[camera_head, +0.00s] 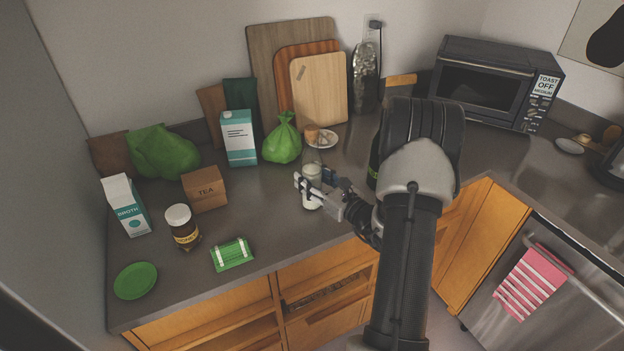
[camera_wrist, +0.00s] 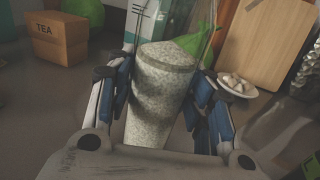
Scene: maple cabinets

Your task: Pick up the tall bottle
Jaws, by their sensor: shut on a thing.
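My gripper (camera_wrist: 165,100) is shut on a tall, clear bottle with pale speckled contents (camera_wrist: 160,85). One finger presses on each side of it, and the bottle stands about upright. In the head view the bottle (camera_head: 312,171) shows as a small whitish cylinder between the fingers of my gripper (camera_head: 322,186), over the counter's front part. I cannot tell whether its base touches the counter. Its upper part runs out of the wrist view. A dark green bottle (camera_head: 374,160) stands at the right, mostly hidden behind my arm.
The grey counter (camera_head: 270,210) holds a green bag (camera_head: 282,143), a blue-white carton (camera_head: 239,138), a tea box (camera_head: 205,188), a honey jar (camera_head: 182,228) and a small plate (camera_head: 322,138).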

